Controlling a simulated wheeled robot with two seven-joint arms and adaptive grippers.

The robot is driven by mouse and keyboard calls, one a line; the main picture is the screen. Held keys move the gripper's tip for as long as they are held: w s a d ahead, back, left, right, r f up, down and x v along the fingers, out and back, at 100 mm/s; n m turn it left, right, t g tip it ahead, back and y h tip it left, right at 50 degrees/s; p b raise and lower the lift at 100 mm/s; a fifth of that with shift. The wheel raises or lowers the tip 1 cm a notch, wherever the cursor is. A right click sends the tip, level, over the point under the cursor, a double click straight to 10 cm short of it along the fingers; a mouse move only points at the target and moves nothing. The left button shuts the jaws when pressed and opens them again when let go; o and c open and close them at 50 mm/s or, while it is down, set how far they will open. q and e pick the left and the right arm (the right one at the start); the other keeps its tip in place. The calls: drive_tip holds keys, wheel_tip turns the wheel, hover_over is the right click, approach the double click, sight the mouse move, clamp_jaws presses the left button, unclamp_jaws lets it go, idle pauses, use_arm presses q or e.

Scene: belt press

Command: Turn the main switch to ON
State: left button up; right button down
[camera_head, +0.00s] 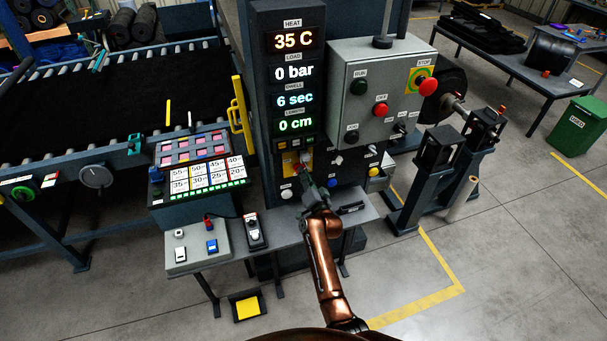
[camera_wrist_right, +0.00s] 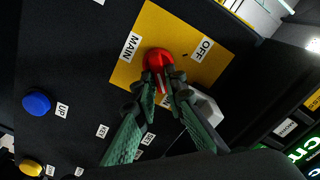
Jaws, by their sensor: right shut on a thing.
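The main switch is a red knob on a yellow plate labelled MAIN and OFF; the knob (camera_wrist_right: 158,59) and the plate (camera_wrist_right: 128,72) show in the right wrist view. In the head view the yellow plate (camera_head: 289,163) is on the dark column below the displays. My right gripper (camera_wrist_right: 163,82) is shut on the red knob, one finger on each side, hiding part of it. In the head view the right gripper (camera_head: 308,178) reaches up to the switch from below. The OFF mark is at the plate's upper right in the wrist view. My left gripper is not in view.
A grey box (camera_head: 379,88) with a red STOP button (camera_head: 428,87) is right of the displays. A blue button (camera_wrist_right: 37,103) and a white knob (camera_wrist_right: 205,108) are near the switch. A shelf (camera_head: 365,213) lies below, and a keypad panel (camera_head: 205,172) stands left.

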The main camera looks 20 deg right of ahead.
idle(0.3)
drive_tip(key=c, duration=2.3)
unclamp_jaws()
drive_tip(key=shift+o, duration=0.2)
drive_tip(key=s+a+n+b, duration=0.1)
drive_tip(key=s+n+b, duration=0.6)
drive_tip(key=n, duration=1.1)
drive_tip(key=s+f+m+g+b, duration=0.1)
drive_tip(key=s+f+g+b, duration=0.1)
drive_tip(key=f, duration=1.6)
drive_tip(key=s+f+g+b, duration=0.3)
drive_tip(key=s+f, duration=0.3)
drive_tip(key=f, duration=1.1)
drive_tip(key=shift+s+d+f+m+b, duration=0.3)
drive_tip(key=shift+d+f+m+b, duration=0.1)
drive_tip(key=shift+d+b, duration=0.1)
